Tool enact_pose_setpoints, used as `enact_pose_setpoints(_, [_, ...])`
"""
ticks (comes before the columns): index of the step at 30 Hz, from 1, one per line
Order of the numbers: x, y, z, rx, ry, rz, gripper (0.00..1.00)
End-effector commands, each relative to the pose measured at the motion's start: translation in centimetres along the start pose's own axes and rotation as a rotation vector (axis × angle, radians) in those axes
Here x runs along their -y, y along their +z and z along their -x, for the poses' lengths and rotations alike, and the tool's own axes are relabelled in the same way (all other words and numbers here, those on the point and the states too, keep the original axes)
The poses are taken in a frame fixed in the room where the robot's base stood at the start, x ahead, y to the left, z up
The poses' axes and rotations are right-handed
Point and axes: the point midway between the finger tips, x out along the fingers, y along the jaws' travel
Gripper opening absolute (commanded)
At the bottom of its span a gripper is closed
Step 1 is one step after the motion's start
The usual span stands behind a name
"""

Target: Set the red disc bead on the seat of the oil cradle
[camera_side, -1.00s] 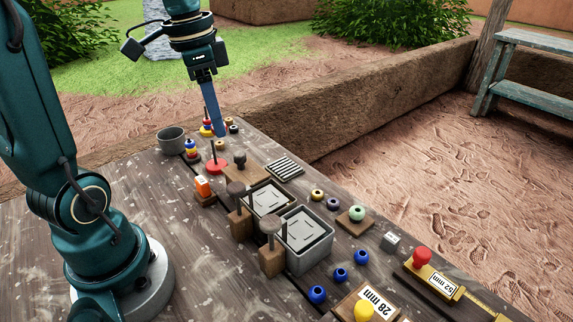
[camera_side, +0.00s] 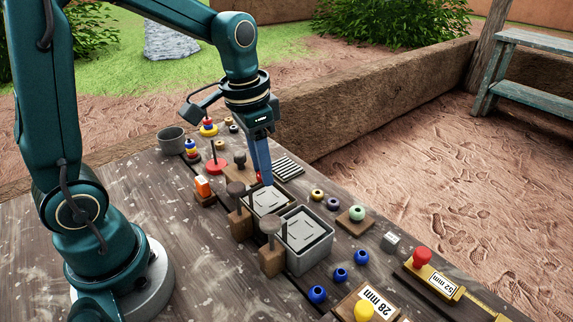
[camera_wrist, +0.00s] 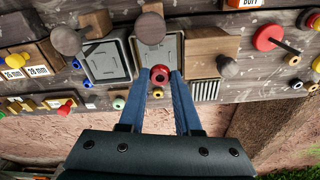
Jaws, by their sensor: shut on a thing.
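My gripper (camera_side: 266,182) is shut on a red bead with a dark hole. The bead (camera_wrist: 159,73) shows between the fingertips in the wrist view. In the side view the fingers point down at the back edge of the farther grey tub (camera_side: 252,210); the bead is mostly hidden there. This tub also shows behind the bead in the wrist view (camera_wrist: 136,62). A nearer grey tub (camera_side: 306,262) stands beside it. Each tub has a pale grey plate inside and a round-topped handle. I see no label that tells which is the oil cradle. Contact beneath the bead cannot be told.
A slotted grey rack (camera_side: 286,168) lies just behind the farther tub. A wooden block with a dark knob (camera_side: 239,159) and an orange-labelled block (camera_side: 203,187) stand to the left. Several loose beads, including a blue one (camera_side: 317,294), lie around. The front left tabletop is clear.

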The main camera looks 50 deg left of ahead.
Motion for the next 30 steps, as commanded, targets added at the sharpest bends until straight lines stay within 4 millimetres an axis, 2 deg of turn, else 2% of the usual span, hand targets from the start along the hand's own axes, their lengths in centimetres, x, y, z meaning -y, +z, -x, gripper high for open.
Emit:
enact_pose_setpoints(11, [-0.3, 0.3, -4.0, 0.003, 0.001, 0.001, 0.0])
enact_pose_setpoints(23, [-0.2, 0.3, -4.5, 0.0, 0.0, 0.001, 0.0])
enact_pose_setpoints(24, [-0.2, 0.3, -4.5, 0.0, 0.0, 0.001, 0.36])
enact_pose_setpoints(26, [-0.2, 0.3, -4.5, -0.001, 0.0, 0.0, 0.59])
enact_pose_setpoints(27, [-0.2, 0.3, -4.5, -0.001, 0.0, 0.0, 0.62])
enact_pose_setpoints(30, [-0.2, 0.3, -4.5, -0.001, 0.0, 0.0, 0.62])
